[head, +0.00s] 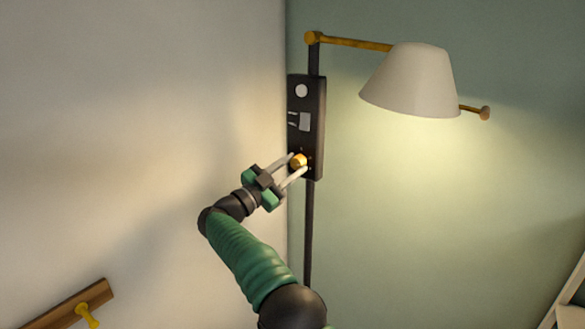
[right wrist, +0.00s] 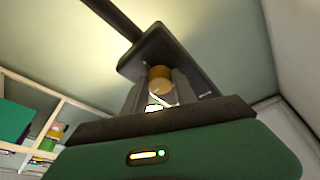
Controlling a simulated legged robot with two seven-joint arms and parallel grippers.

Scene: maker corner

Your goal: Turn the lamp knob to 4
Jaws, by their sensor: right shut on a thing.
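The lamp knob (head: 298,160) is a small brass-coloured cylinder low on a black control panel (head: 307,90) fixed to the lamp's dark pole. My right gripper (head: 298,164) is shut on the knob, with one pale finger on each side. The knob also shows in the right wrist view (right wrist: 160,79), between the fingers. Small marks sit around the knob, too small to read, so its setting cannot be told. The white lampshade (head: 410,82) hangs from a brass arm at the upper right, and light falls on the wall below it. My left gripper is not in view.
A pale wall meets the green wall in a corner just left of the panel. A wooden rail (head: 70,304) with a yellow peg is at the lower left. Shelves (right wrist: 55,110) with green and coloured items show in the right wrist view. The space below the lampshade is clear.

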